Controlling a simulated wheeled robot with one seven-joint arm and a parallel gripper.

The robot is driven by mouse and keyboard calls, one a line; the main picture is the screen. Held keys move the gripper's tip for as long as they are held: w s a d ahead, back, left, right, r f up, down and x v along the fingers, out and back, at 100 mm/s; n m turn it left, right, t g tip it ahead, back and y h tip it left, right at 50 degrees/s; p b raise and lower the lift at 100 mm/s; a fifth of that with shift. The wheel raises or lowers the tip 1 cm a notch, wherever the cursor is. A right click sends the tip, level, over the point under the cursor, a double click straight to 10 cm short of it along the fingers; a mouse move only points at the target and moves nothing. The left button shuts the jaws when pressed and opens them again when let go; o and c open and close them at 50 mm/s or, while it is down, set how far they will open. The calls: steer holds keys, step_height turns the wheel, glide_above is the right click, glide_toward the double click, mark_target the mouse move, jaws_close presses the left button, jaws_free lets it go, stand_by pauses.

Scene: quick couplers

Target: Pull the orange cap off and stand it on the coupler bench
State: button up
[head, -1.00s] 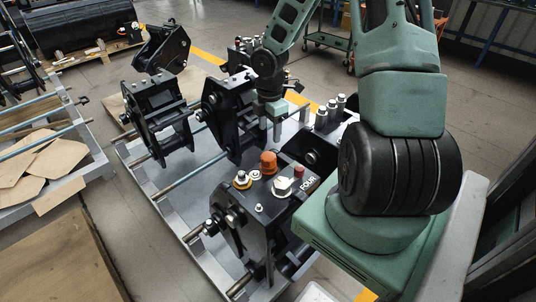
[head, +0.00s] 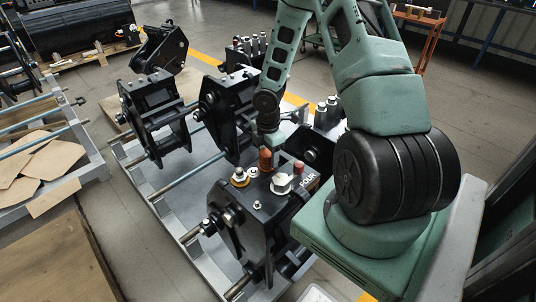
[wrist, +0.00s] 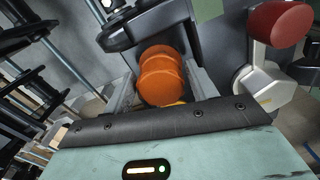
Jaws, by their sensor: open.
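The orange cap (head: 265,160) stands upright on top of the black coupler block (head: 262,210) marked FOUR. In the wrist view the orange cap (wrist: 163,78) lies between my two open fingers, one on each side. My gripper (head: 268,150) is lowered over the cap from above. I cannot tell whether either finger touches it. The cap's lower end is partly hidden by my gripper's dark padded edge in the wrist view. The grey bench frame (head: 128,158) with its rods carries the black couplers.
Metal pins (head: 326,107) stand behind to the right. Another black coupler (head: 157,115) stands to the left.

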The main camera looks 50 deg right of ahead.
mark_target(268, 152)
steer(key=c, duration=0.8)
steer(key=shift+r+p, duration=2.2)
steer(key=shift+p, duration=0.1)
steer(key=shift+c, duration=0.3)
step_height(268, 152, up, 4)
steer(key=p, duration=0.4)
